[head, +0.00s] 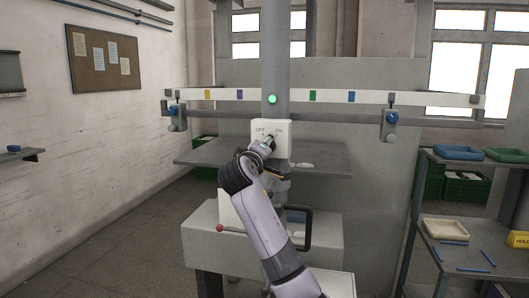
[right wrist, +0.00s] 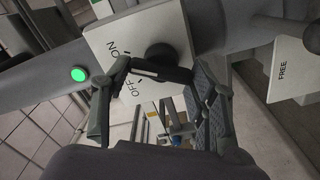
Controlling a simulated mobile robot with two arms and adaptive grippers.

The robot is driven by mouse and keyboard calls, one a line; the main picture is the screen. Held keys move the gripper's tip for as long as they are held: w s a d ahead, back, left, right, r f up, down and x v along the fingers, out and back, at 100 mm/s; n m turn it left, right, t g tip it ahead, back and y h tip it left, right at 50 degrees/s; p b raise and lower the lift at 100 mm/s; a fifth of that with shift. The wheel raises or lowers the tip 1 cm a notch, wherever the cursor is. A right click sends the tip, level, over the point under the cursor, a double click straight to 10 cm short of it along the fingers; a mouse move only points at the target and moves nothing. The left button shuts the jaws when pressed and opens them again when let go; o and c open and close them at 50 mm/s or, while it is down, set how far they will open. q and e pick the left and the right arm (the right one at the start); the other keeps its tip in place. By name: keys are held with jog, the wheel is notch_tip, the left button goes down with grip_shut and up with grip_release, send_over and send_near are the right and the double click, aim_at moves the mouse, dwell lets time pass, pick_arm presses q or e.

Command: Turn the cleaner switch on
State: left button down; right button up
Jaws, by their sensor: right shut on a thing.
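The cleaner switch is a white box (head: 284,127) on the machine's grey column, marked OFF on the left and ON on the right. Its white face (right wrist: 110,38) and dark round knob (right wrist: 160,54) show in the right wrist view. My right gripper (head: 268,142) is at the front of the box and covers part of the knob. In the right wrist view its fingers (right wrist: 160,82) are closed on the knob's dark handle. I cannot tell for sure which mark the handle points to. A green lamp (head: 272,99) above the box looks lit. My left gripper is not in view.
A white rail (head: 332,97) with coloured marks crosses the column. A grey shelf plate (head: 325,155) sits behind my arm. A rack (head: 433,205) with trays stands at the right. A white plate marked FREE (right wrist: 295,68) shows in the right wrist view.

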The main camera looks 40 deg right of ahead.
jog(key=shift+f, duration=0.15)
jog(key=o, duration=1.2)
jog(key=shift+c, duration=0.2)
jog(key=v, duration=1.2)
